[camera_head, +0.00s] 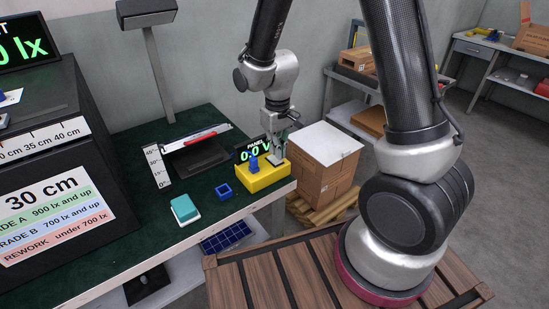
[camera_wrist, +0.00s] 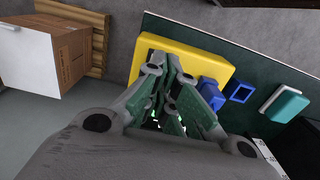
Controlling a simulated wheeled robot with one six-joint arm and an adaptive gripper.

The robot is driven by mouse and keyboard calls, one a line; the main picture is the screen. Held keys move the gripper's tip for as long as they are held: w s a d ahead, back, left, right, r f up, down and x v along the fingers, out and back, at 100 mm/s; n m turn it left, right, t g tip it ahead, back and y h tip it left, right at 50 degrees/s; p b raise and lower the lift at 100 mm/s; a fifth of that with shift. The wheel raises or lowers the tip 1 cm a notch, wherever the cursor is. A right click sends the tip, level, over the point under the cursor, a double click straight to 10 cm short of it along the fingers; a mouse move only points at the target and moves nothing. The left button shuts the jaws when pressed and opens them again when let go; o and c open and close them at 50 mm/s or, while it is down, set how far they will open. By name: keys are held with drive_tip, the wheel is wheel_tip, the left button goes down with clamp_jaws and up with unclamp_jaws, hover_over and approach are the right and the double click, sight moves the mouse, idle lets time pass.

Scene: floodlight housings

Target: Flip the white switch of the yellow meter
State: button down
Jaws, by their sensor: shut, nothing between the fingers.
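The yellow meter (camera_head: 262,180) stands at the right end of the green table top, with a blue part (camera_head: 254,163) on it and a dark display with green digits (camera_head: 252,149) behind. My gripper (camera_head: 275,158) is shut and empty, pointing down over the right part of the meter. In the wrist view my gripper (camera_wrist: 170,58) lies in front of the yellow meter (camera_wrist: 205,62), and the blue part (camera_wrist: 210,91) is beside the fingers. The white switch cannot be made out; my fingers cover that part of the meter. Whether they touch it, I cannot tell.
A blue square frame (camera_head: 224,191) and a teal-and-white block (camera_head: 185,209) lie left of the meter. A dark panel with a red strip (camera_head: 200,151) is behind them. A cardboard box with a white top (camera_head: 325,165) stands right of the table, close to my gripper.

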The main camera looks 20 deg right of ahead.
sight(277, 160)
drive_tip(key=shift+f, duration=1.1)
idle(0.6)
drive_tip(key=shift+r, duration=3.5)
